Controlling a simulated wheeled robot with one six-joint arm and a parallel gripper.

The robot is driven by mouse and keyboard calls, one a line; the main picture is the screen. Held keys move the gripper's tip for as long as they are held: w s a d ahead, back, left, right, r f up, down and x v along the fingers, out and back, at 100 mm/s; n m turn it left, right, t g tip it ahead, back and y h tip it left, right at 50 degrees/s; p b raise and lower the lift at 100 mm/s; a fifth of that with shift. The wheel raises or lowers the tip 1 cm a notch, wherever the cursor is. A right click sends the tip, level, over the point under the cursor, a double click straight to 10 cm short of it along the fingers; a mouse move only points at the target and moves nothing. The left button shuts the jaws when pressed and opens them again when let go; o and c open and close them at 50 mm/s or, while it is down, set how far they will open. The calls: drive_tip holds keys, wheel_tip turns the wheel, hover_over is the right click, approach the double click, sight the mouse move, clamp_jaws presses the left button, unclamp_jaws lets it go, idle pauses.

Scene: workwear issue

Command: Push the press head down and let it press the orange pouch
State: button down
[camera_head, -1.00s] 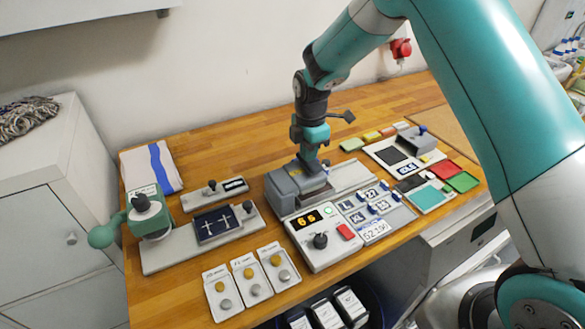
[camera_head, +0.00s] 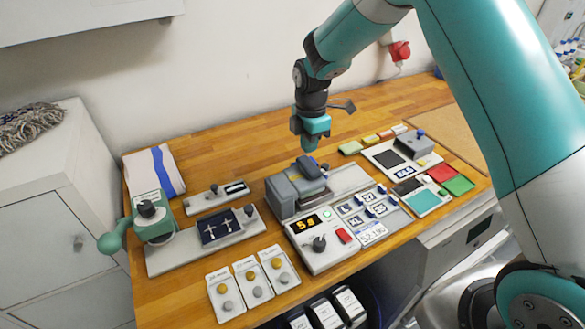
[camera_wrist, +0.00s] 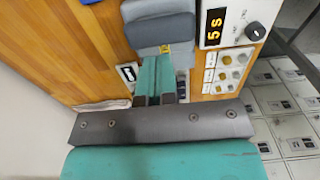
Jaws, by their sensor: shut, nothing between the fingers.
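The grey press (camera_head: 284,198) stands mid-table, with its dark grey press head (camera_head: 311,169) on top. The head shows as grey blocks in the wrist view (camera_wrist: 160,30). How far down the head sits is hard to tell. My gripper (camera_head: 308,149) is shut and empty, just above the head and apparently apart from it. Its teal fingers (camera_wrist: 157,80) lie together in the wrist view. The control box (camera_head: 325,245) reads 5 s beside a lit green light (camera_head: 328,214). I cannot make out an orange pouch in the press; the head covers that place.
A plate with a dark blue pad (camera_head: 216,228) and a green hand press (camera_head: 152,219) stand left. Several cards with coin-like discs (camera_head: 259,276) lie at the front. Coloured pieces (camera_head: 371,138) lie behind right. Bare wood lies behind the press.

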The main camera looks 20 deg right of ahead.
wheel_tip(320, 180, up, 9)
drive_tip(key=p, duration=0.5)
drive_tip(key=shift+p, duration=0.3)
drive_tip(key=shift+f, duration=0.15)
idle(0.3)
drive_tip(key=s+a+r+m+y+b, duration=0.1)
drive_tip(key=s+m+b, duration=0.3)
drive_tip(key=s, duration=0.6)
drive_tip(key=s+a+m+y+b, duration=0.1)
drive_tip(key=s+a+m+b, duration=0.2)
drive_tip(key=s, duration=0.8)
drive_tip(key=s+a+r+m+y+b, duration=0.1)
drive_tip(key=s+a+m+y+b, duration=0.1)
drive_tip(key=s+m+b, duration=0.4)
drive_tip(key=s+a, duration=0.1)
drive_tip(key=s, duration=0.4)
drive_tip(key=shift+s+r, duration=0.25)
drive_tip(key=shift+r, duration=0.1)
